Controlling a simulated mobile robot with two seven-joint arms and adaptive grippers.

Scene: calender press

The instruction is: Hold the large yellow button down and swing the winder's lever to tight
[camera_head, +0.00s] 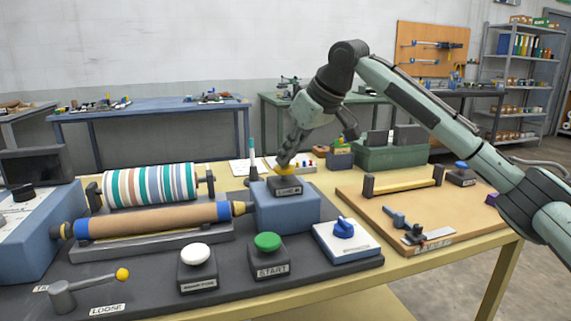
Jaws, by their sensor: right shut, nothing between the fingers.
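The large yellow button (287,171) sits on a dark labelled base on top of a blue housing (290,210). My right gripper (284,162) is shut and empty, pointing down at the button's top. Its fingertips appear to touch the button and hide part of it; I cannot tell how far it is pressed. The winder's lever (95,282) is a grey arm on a round pivot at the front left, with a yellow ball at its end. It points right, just above the LOOSE label (107,309). Another label (41,288), partly hidden, lies left of it. My left gripper is out of view.
A striped roll (150,186) and a tan roller (155,220) lie behind the lever. White (195,254) and green (267,243) buttons and a blue knob (344,228) stand along the front. A wooden board (370,208) with fittings is at right.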

